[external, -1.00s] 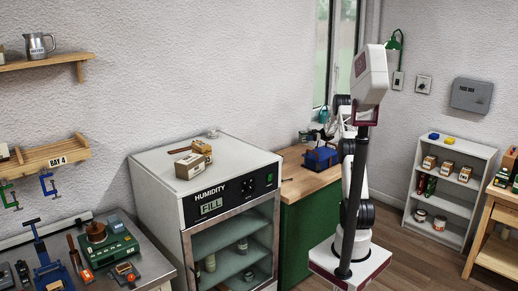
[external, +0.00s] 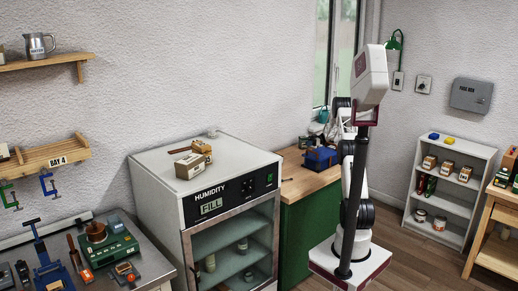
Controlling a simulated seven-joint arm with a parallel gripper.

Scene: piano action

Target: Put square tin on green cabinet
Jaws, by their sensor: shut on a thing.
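The green cabinet (external: 308,235) stands right of the humidity cabinet, with a light wooden top. My arm reaches over its back right part, mostly hidden behind my own dark column. Only a small grey-white part of what looks like my gripper (external: 318,129) shows above the wooden top, near the window. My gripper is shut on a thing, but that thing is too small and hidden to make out. I cannot pick out the square tin for certain. A blue box-like thing (external: 320,159) is on the wooden top below my gripper.
The white humidity cabinet (external: 160,205) stands to the left, with small boxes (external: 190,166) on top. The front left of the wooden top (external: 298,187) is bare. A white shelf unit (external: 484,205) with cans and boxes stands at the right. A workbench (external: 145,262) holds tools.

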